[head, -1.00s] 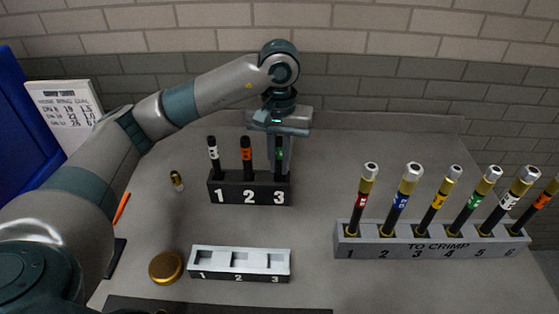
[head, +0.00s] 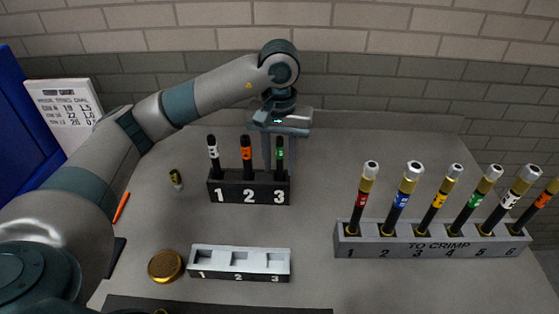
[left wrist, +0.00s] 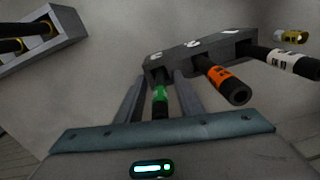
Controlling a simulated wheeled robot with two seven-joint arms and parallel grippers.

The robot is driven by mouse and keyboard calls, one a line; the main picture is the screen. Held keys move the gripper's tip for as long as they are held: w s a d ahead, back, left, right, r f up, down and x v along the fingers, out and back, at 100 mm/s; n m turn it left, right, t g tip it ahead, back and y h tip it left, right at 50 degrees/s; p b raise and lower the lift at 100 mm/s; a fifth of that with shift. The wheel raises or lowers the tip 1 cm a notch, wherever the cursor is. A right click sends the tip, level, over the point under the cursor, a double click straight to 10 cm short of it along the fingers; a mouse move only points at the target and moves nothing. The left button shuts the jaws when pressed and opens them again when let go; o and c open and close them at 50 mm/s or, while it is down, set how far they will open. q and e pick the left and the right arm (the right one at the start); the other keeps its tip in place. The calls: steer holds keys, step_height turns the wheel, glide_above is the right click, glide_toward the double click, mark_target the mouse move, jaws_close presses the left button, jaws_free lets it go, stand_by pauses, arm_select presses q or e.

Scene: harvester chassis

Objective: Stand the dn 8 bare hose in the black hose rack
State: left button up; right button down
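The black hose rack (head: 233,195) stands at the back middle in the head view. It also shows upside down in the left wrist view (left wrist: 205,52). A black bare hose with a green band (head: 280,156) stands upright in slot 3. It lies between my left fingers in the left wrist view (left wrist: 160,95). An orange-banded hose (head: 246,158) is in slot 2 and a white-banded hose (head: 213,158) in slot 1. The band sizes are too small to read. My left gripper (head: 280,165) is open around the green-banded hose, with gaps on both sides. My right gripper is out of view.
A grey TO CRIMP rack (head: 430,244) with several fitted hoses stands at the right. An empty white three-slot rack (head: 240,264), a brass disc (head: 166,266) and a small brass fitting (head: 176,180) are on the table. Clear table lies between the racks.

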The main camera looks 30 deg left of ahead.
mark_target(280, 138)
arm_select(q)
steer(key=shift+r, duration=0.15)
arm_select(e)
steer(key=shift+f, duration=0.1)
